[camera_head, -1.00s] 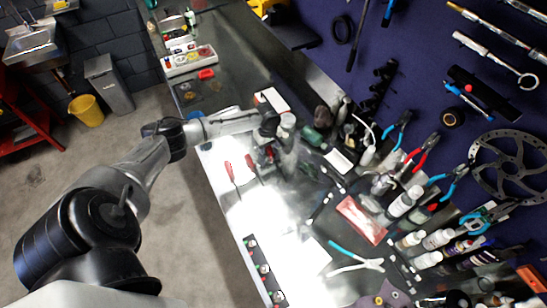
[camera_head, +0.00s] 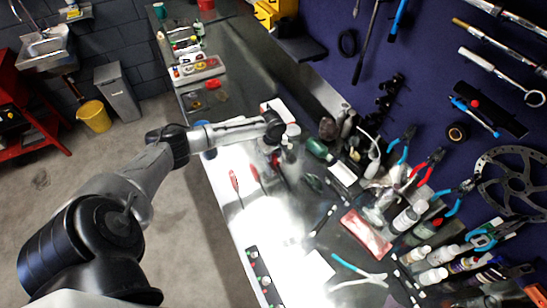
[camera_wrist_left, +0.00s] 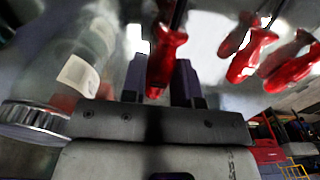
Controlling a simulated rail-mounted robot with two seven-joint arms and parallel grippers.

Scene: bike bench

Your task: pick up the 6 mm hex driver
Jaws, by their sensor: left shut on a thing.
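My left gripper (camera_head: 277,152) points down over the bench in the head view. In the left wrist view its two dark fingers are shut around a red driver handle (camera_wrist_left: 166,52). This held hex driver also shows as a small red patch under the gripper in the head view (camera_head: 276,163). Its size mark cannot be read. More red-handled drivers (camera_head: 234,181) (camera_head: 255,173) are left of the gripper; the left wrist view shows red handles on the right (camera_wrist_left: 240,52) (camera_wrist_left: 290,62). Whether the held driver touches the bench cannot be told. My right gripper is out of view.
A clear bottle (camera_wrist_left: 80,70) stands close beside the left gripper. The bench's front strip (camera_head: 235,215) is fairly clear. A tool wall (camera_head: 440,90) rises behind.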

